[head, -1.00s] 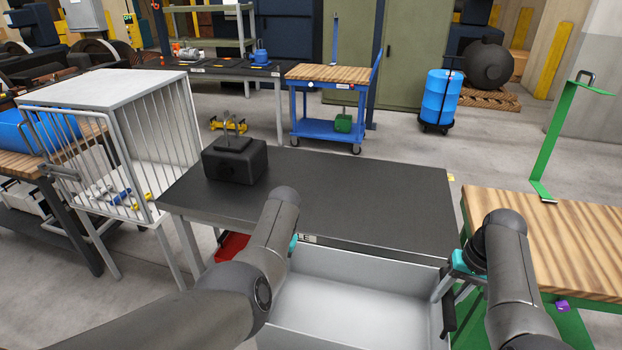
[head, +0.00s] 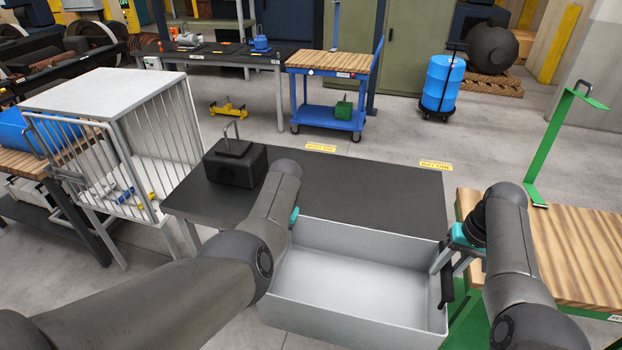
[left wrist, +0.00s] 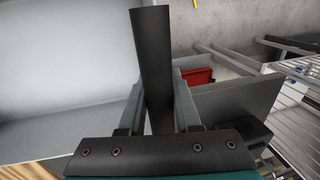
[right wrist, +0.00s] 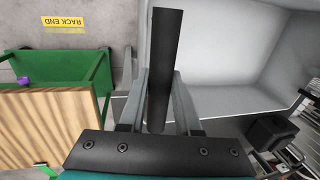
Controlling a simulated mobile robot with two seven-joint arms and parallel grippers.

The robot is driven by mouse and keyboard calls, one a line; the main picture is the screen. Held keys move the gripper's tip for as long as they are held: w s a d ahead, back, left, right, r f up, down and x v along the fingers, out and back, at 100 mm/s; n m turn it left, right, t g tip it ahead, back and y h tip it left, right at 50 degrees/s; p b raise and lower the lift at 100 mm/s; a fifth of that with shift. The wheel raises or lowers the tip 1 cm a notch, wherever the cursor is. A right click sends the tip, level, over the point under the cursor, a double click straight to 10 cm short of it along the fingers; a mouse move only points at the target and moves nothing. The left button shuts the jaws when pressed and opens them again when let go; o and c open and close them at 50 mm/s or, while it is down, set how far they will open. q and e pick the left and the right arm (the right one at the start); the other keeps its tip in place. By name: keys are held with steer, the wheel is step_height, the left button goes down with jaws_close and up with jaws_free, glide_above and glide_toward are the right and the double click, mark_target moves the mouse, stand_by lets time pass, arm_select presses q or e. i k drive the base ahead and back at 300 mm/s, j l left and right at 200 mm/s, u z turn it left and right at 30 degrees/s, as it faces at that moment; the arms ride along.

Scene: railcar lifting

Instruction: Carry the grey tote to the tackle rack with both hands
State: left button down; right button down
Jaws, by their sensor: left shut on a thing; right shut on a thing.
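The grey tote (head: 345,318) is open-topped and looks empty. It hangs level between my two arms at the near side of the black table. My right gripper (head: 447,268) is shut on the tote's black right handle, which also shows in the right wrist view (right wrist: 165,50). My left gripper is mostly hidden behind my forearm in the head view. In the left wrist view my left gripper (left wrist: 160,105) is shut on the black left handle (left wrist: 152,50). I cannot tell which thing is the tackle rack.
A black table (head: 370,190) carries a black block with a metal loop (head: 236,163). A white barred cage (head: 120,150) stands left. A wooden-topped green bench (head: 575,250) stands close on the right. A yellow "RACK END" label (right wrist: 65,23) marks the floor.

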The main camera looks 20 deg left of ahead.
mark_target(367, 207)
steer(key=i, duration=1.35)
